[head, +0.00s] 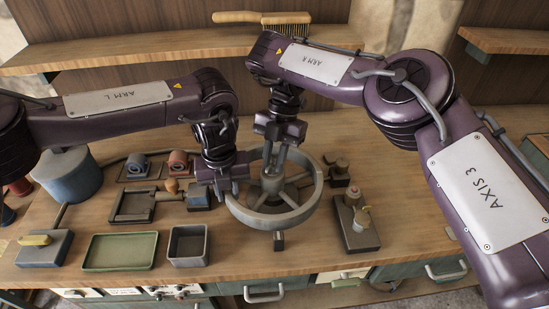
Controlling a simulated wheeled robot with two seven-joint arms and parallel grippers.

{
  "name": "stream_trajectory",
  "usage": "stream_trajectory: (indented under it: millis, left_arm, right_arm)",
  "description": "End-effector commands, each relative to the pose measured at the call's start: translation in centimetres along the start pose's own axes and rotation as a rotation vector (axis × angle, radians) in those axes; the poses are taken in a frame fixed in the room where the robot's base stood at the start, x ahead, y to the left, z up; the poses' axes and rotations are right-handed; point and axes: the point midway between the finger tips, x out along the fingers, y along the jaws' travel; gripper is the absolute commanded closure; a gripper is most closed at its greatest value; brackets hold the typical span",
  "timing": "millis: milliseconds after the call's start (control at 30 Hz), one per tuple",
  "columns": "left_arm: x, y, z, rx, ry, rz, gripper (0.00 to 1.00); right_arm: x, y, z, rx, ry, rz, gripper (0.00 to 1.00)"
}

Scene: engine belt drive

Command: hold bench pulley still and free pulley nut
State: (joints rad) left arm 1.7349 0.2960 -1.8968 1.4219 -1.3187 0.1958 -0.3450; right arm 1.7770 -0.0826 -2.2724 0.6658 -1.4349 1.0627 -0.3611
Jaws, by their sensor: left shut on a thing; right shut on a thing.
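The bench pulley (309,203), a grey spoked wheel, lies at the middle of the wooden bench. My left gripper (226,192) is at its left rim and is shut on the rim. My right gripper (277,150) is above the pulley's hub and points down. It is shut on a grey upright part (270,178) at the hub. The pulley nut cannot be made out; the hub is partly covered by the gripper and this part.
A green tray (120,264) and a grey bin (205,248) stand at the front left. A block with a knob (362,240) stands right of the pulley. A blue drum (70,183) is at the left. A brush (262,18) lies on the back shelf.

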Motion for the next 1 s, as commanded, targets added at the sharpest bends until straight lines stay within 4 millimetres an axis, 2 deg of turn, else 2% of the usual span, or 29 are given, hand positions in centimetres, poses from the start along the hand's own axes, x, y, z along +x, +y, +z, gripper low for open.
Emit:
stream_trajectory:
  millis: [333, 933, 967, 1000]
  left_arm:
    - [0.13, -0.08, -0.17, 0.006, 0.004, 0.0, 1.0]
    - [0.09, -0.07, -0.09, 0.004, 0.002, -0.001, 1.0]
    - [0.08, -0.07, -0.09, 0.004, 0.002, -0.001, 1.0]
    - [0.08, -0.07, -0.09, 0.004, 0.002, -0.001, 1.0]
  right_arm:
    - [0.18, 0.22, -0.01, -0.143, -0.003, -0.056, 1.0]
    - [0.25, 0.13, -0.09, -0.165, 0.004, -0.069, 1.0]
    - [0.25, 0.13, -0.09, -0.165, 0.004, -0.069, 0.75]
    - [0.24, 0.13, -0.09, -0.165, 0.004, -0.069, 0.7]
